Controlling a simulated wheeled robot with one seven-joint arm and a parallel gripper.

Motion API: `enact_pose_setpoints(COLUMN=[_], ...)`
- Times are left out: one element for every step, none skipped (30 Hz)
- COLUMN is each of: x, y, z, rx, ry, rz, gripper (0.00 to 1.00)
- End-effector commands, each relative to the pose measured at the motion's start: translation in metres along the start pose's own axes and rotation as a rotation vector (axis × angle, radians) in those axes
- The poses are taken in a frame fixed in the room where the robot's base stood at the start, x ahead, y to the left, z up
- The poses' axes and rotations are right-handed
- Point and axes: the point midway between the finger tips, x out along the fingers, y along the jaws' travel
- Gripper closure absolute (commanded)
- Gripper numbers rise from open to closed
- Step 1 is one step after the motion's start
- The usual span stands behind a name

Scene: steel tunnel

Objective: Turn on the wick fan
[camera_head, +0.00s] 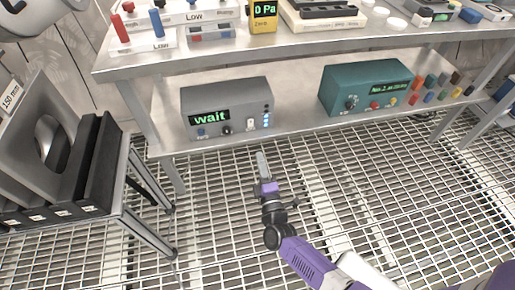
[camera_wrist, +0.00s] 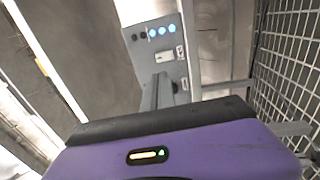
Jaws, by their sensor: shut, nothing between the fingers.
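A grey control box (camera_head: 228,103) stands on the lower shelf; its display (camera_head: 210,116) reads "wait" in green. Its front has two knobs, a small white switch (camera_head: 250,123) and a column of lights (camera_head: 267,120), some lit blue. No label names the wick fan, so I cannot tell whether this box is it. My gripper (camera_head: 261,158) is shut and empty, just in front of and below the box's right half. In the wrist view, the shut fingers (camera_wrist: 160,82) point at the panel near the switch (camera_wrist: 167,55) and the lights (camera_wrist: 161,31). Contact cannot be told.
A teal box (camera_head: 367,88) with a display and coloured buttons stands to the right on the same steel shelf (camera_head: 300,123). The upper shelf holds a yellow meter (camera_head: 263,16) and other devices. A side stand with a grey holed block (camera_head: 50,140) is at left. The grating floor is open.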

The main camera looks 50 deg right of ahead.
Motion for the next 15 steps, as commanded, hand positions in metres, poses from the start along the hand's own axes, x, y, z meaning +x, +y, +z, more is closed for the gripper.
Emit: enact_pose_setpoints(x=[0.008,0.013,0.021,0.026,0.032,0.041,0.046,0.052,0.06,0.066,0.072,0.08,0.085,0.09,0.097], y=[-0.002,-0.002,-0.002,-0.003,-0.002,-0.003,-0.003,-0.003,-0.003,-0.003,-0.003,-0.004,-0.004,-0.003,-0.004], z=[-0.001,-0.001,-0.001,-0.001,-0.001,-0.001,-0.001,-0.001,-0.001,-0.001,0.0,0.0,0.0,0.0,0.0], rx=[0.002,0.002,0.002,0.002,0.002,0.003,0.002,0.002,0.002,0.002,0.002,0.002,0.003,0.003,0.003], ry=[0.001,0.0,0.0,0.0,0.0,0.0,-0.001,0.0,-0.001,-0.001,-0.001,-0.001,-0.001,-0.002,-0.001], rz=[0.002,0.003,0.004,0.004,0.004,0.004,0.004,0.004,0.004,0.003,0.004,0.003,0.003,0.004,0.002], gripper=[1.0,1.0,1.0,1.0,1.0,1.0,1.0,1.0,1.0,1.0,1.0,1.0,1.0,1.0,1.0])
